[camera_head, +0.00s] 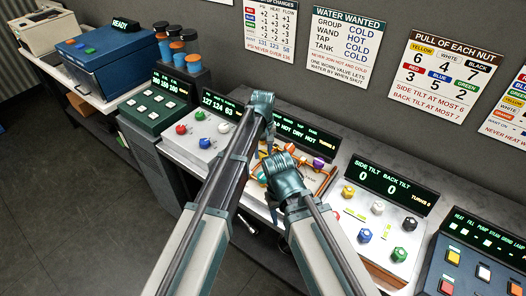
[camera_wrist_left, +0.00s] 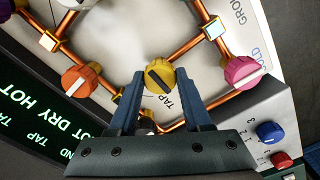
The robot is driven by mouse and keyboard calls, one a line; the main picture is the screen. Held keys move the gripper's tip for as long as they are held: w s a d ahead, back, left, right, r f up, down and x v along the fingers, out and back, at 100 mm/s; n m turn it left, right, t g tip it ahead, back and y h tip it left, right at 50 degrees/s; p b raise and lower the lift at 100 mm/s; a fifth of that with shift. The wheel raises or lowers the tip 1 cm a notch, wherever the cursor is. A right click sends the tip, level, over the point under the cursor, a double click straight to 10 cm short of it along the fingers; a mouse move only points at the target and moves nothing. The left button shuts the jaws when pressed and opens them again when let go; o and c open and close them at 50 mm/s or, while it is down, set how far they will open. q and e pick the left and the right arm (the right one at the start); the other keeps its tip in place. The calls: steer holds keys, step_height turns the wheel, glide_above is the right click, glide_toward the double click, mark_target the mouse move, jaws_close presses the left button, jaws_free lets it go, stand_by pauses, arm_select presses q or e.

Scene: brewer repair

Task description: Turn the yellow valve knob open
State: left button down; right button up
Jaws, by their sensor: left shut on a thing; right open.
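The yellow valve knob (camera_wrist_left: 160,77) sits on a panel of copper pipes, with a dark bar across its face. In the left wrist view it is between the fingertips of my left gripper (camera_wrist_left: 160,73), which is shut on it. In the head view my left gripper (camera_head: 267,128) reaches down over the pipe panel (camera_head: 312,182), and I cannot clearly make out the yellow knob there. My right gripper (camera_head: 277,205) is open, lower and nearer, over the panel's front part. Its fingers are partly hidden by its own wrist.
An orange knob (camera_wrist_left: 82,81) and a pink knob (camera_wrist_left: 243,71) flank the yellow one on the pipes. A dark display (camera_wrist_left: 40,105) borders the panel. A knob console (camera_head: 190,140) stands left and a tilt console (camera_head: 375,225) right in the head view.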

arm_select(q)
steer(key=shift+m, duration=0.4)
steer(key=m, duration=0.8)
steer(key=shift+m, duration=0.3)
steer(key=m, duration=0.4)
steer(key=shift+m, duration=2.4)
steer(key=shift+c, duration=1.7)
jaws_free()
